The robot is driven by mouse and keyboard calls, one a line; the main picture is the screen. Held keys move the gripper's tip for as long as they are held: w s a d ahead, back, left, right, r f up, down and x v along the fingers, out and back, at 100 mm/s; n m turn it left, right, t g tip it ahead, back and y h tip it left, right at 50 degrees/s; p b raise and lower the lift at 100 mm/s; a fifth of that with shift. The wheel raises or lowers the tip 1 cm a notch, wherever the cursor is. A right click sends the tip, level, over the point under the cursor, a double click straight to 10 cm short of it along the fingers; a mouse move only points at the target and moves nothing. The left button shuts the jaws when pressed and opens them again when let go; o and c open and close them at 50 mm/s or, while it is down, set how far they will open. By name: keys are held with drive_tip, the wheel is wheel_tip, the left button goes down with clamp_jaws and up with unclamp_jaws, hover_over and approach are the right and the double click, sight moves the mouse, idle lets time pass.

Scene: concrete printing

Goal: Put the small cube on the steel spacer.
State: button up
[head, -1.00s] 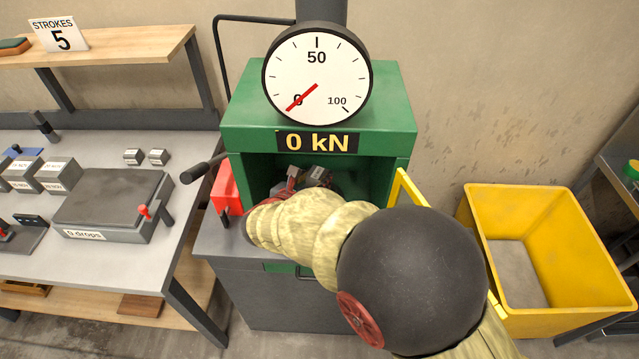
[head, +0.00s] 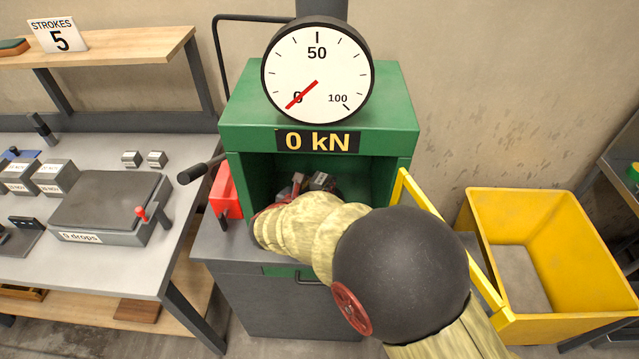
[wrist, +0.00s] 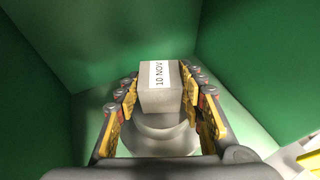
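A small grey concrete cube (wrist: 158,96) with a white "10 NOV" label is between the two fingers of my gripper (wrist: 161,92) in the wrist view. The finger pads look pressed against its two sides. Below the cube is a round, stepped grey piece (wrist: 160,142), seemingly the steel spacer on the press's lower plate. I cannot tell whether the cube touches it. In the head view my gripper (head: 305,183) is inside the green press (head: 235,140), largely hidden by my arm. The spacer is not clear there.
The press gauge (head: 317,75) reads 0 kN. Its yellow-edged door (head: 425,195) stands open, right of my arm. A red box (head: 227,190) and a dark lever (head: 203,168) are at the left. A yellow bin (head: 555,215) stands right; a workbench (head: 110,260) stands left.

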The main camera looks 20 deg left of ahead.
drive_tip(key=o, duration=0.4)
drive_tip(key=shift+r, duration=0.15)
drive_tip(key=shift+s+r, duration=0.1)
drive_tip(key=shift+r, duration=0.1)
drive_tip(key=p+v, duration=0.3)
drive_tip(key=v, duration=0.8)
drive_tip(key=shift+s, duration=0.35)
drive_tip(key=shift+s, duration=0.1)
